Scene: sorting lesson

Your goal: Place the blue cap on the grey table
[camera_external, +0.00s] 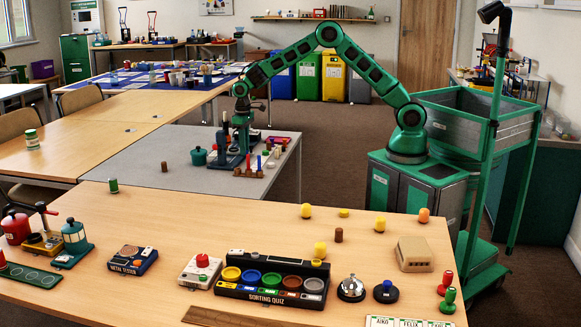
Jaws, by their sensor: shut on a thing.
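The grey table (176,180) stands in the middle, beyond the front wooden table. My arm reaches left over it, and my gripper (241,122) points down above its right part, close to a dark blue and green device. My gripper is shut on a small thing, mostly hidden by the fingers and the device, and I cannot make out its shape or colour. I cannot pick out the blue cap for certain in this view.
A green pot (198,157), a small brown cylinder (164,167) and coloured pegs (268,146) stand on the grey table. Its front left part is bare. The front wooden table (240,218) holds a sorting quiz rack (270,293) and several small yellow pieces.

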